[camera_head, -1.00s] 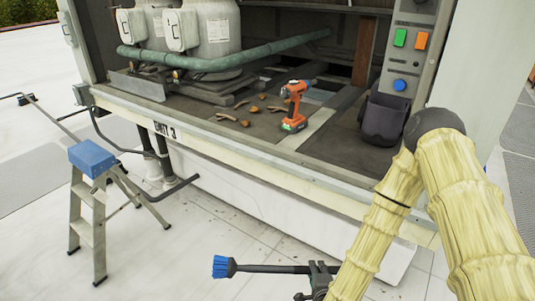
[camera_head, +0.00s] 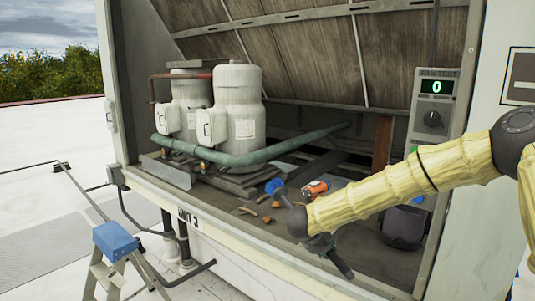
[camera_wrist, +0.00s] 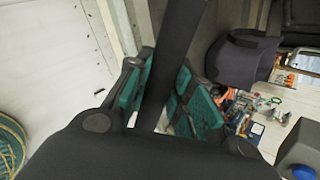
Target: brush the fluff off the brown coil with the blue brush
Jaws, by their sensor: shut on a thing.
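The blue brush (camera_head: 275,187) is in my gripper (camera_head: 319,241), its bristle head up and to the left and its dark handle reaching down to the right. In the wrist view my gripper (camera_wrist: 158,95) has its green-padded fingers on both sides of the dark handle (camera_wrist: 175,70). The brown slanted panels at the back of the unit (camera_head: 310,55) look like the brown coil. The brush head appears well below them and apart from them. I cannot make out separate fluff on them at this size.
Two grey tanks (camera_head: 240,100) and a green pipe (camera_head: 235,158) stand left inside the unit. An orange drill (camera_head: 316,188) is partly hidden by my arm. A dark bin (camera_head: 403,228) stands right, below a control panel reading 0 (camera_head: 436,87). A stepladder (camera_head: 115,240) stands outside.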

